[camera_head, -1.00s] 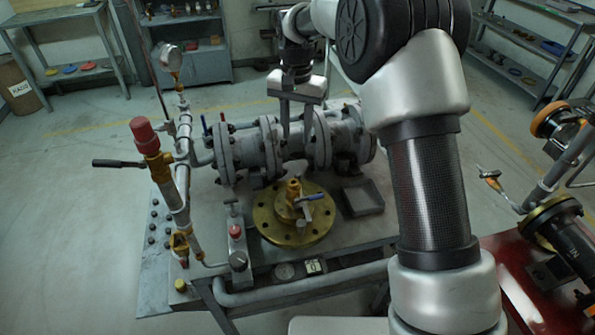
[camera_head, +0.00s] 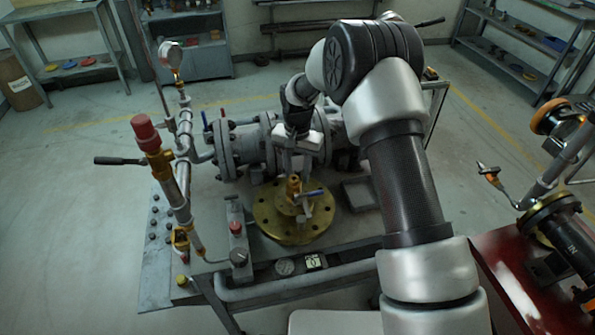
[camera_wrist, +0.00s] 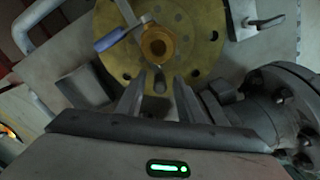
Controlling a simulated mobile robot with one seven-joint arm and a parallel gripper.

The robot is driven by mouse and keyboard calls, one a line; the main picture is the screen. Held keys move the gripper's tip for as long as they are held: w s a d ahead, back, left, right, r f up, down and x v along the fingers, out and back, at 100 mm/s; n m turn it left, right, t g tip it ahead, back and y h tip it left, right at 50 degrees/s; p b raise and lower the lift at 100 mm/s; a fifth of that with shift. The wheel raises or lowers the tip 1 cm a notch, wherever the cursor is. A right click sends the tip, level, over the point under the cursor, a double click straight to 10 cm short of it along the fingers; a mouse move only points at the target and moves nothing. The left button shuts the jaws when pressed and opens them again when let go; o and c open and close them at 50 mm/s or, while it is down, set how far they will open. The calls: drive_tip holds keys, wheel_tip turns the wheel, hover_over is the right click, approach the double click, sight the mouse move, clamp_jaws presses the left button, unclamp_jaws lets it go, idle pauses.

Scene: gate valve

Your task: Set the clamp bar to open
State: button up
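A brass flange (camera_head: 265,225) lies on the bench, with a brass fitting (camera_head: 293,187) upright at its middle. A blue-ended handle (camera_head: 314,194) and a grey metal bar (camera_head: 304,212) sit at the fitting; I cannot tell for certain which is the clamp bar. In the wrist view the blue handle (camera_wrist: 110,39) points left of the fitting (camera_wrist: 157,42), and the grey bar (camera_wrist: 126,12) runs upward. My gripper (camera_wrist: 160,82) is open, its fingers pointing at the fitting.
A large grey flanged pipe (camera_head: 232,150) lies behind the flange. A gauge riser with a red cap (camera_head: 145,128) stands at left. A small block with a red knob (camera_head: 236,228) is left of the flange, and a shallow grey tray (camera_head: 360,195) is right of it.

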drive_tip(key=shift+c, duration=0.4)
clamp_jaws()
drive_tip(key=shift+d+m+b, duration=0.55)
drive_tip(key=shift+d+m, duration=0.25)
drive_tip(key=shift+d, duration=0.25)
drive_tip(key=s+d+m, duration=0.1)
drive_tip(key=d+m, duration=0.1)
drive_tip(key=s+d+m+b, duration=0.1)
drive_tip(key=d+m, duration=0.2)
drive_tip(key=s+d+m+b, duration=0.1)
drive_tip(key=d+m, duration=0.1)
drive_tip(key=d, duration=0.1)
drive_tip(key=shift+d, duration=0.2)
drive_tip(key=shift+s+d+m, duration=0.9)
drive_tip(key=shift+s+m, duration=0.05)
drive_tip(key=shift+m, duration=0.35)
drive_tip(key=shift+o, duration=0.4)
unclamp_jaws()
